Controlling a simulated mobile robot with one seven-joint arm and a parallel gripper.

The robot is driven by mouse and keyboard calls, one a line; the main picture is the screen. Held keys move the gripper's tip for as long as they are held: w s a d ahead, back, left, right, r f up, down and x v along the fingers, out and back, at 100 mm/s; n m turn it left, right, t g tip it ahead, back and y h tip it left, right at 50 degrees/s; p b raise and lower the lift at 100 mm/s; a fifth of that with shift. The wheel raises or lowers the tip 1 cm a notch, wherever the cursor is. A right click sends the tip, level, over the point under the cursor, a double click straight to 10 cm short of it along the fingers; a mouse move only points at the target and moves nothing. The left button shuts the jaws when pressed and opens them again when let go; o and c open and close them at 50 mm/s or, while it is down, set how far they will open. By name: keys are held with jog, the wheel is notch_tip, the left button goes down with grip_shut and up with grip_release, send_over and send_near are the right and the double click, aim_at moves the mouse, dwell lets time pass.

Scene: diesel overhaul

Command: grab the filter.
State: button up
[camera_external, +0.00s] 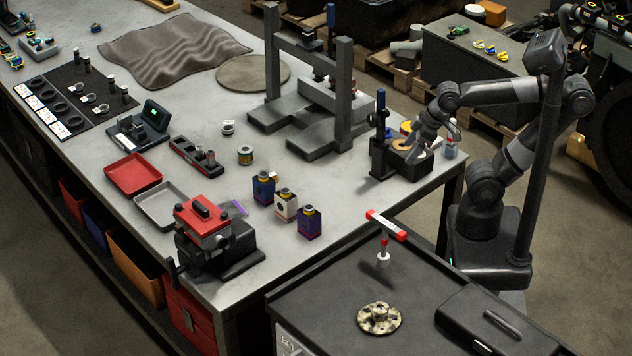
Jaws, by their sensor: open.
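My gripper (424,142) is at the right end of the workbench, pointing down over a dark block with a round tan top (413,153). The jaws are small here, and I cannot tell whether they touch the block or its top. No part is clearly recognisable as the filter. The round tan top is one candidate. I see nothing held in the jaws.
A dark upright stand with a blue top (380,140) is close left of my gripper. A grey press frame (343,95) stands further left. Several bottles (285,203) and a red vise (205,222) are near the front edge. A dark cart (330,310) is in front.

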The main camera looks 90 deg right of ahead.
jog(key=w+r+m+y, duration=0.2)
jog(key=w+m, duration=0.8)
jog(key=w, duration=0.5)
jog(key=m+t+h, duration=0.2)
jog(key=m+t, duration=0.1)
jog(key=m, duration=2.3)
send_over(247, 149)
jog(key=s, duration=0.6)
notch_tip(247, 149, down, 16)
jog(key=x, duration=0.5)
jog(key=shift+w+a, duration=0.2)
jog(key=shift+w+d+r+x, duration=0.1)
jog(key=shift+w+d+x, duration=0.05)
jog(key=shift+x, duration=1.1)
jog(key=shift+w+d+r+x, duration=0.1)
jog(key=shift+r+x, duration=0.05)
jog(key=shift+x, duration=1.15)
jog(key=shift+c, duration=0.4)
jog(key=c, duration=1)
